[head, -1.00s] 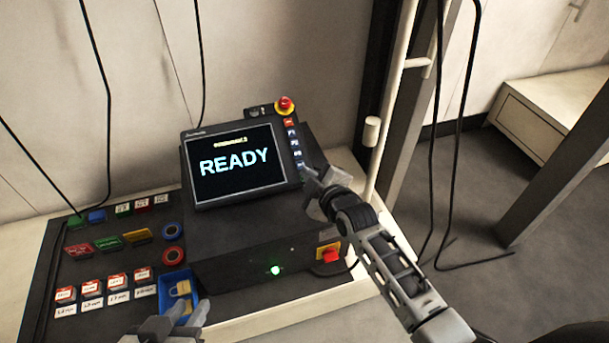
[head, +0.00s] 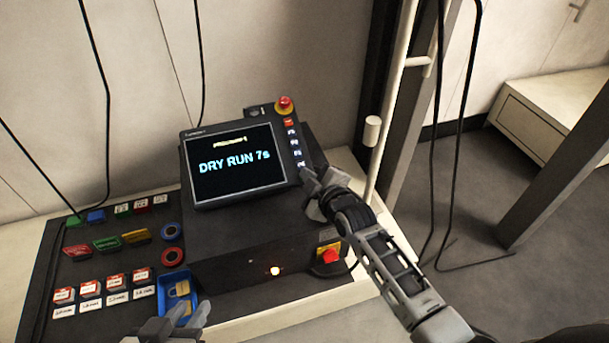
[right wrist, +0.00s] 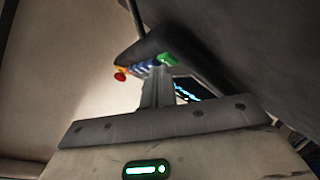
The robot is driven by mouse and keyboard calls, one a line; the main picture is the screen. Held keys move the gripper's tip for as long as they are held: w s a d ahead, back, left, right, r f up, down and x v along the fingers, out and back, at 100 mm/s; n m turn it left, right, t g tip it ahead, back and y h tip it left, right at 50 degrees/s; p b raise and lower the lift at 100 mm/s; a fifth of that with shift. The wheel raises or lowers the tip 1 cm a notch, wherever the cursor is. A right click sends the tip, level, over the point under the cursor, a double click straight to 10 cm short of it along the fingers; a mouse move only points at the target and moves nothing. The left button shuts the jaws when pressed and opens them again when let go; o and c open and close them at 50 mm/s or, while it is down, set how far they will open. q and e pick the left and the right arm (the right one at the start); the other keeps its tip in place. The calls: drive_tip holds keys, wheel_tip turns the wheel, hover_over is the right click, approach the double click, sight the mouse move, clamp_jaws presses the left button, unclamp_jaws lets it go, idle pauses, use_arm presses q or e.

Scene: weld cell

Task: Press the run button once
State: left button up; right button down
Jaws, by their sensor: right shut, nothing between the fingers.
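The control pendant's screen (head: 235,162) reads "DRY RUN 7s" in the head view. A column of buttons (head: 293,143) runs down its right edge, below a red emergency stop (head: 285,105). My right gripper (head: 308,177) is shut and empty at the lower end of this column. A green button (right wrist: 167,60) shows in the right wrist view just beyond the shut fingertips (right wrist: 156,78); I cannot tell whether they touch. The gripper hides this button in the head view. My left gripper (head: 185,314) is open and empty at the bottom, by the blue tray.
A blue tray (head: 163,289) holds a padlock. Several tags and labels (head: 90,289) lie on the dark panel at left. A post (head: 389,125) stands right of my right arm.

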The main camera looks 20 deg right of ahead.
drive_tip(key=shift+s+r+p, duration=0.4)
drive_tip(key=shift+r+p, duration=0.4)
drive_tip(key=shift+p, duration=0.35)
drive_tip(key=shift+f, duration=0.1)
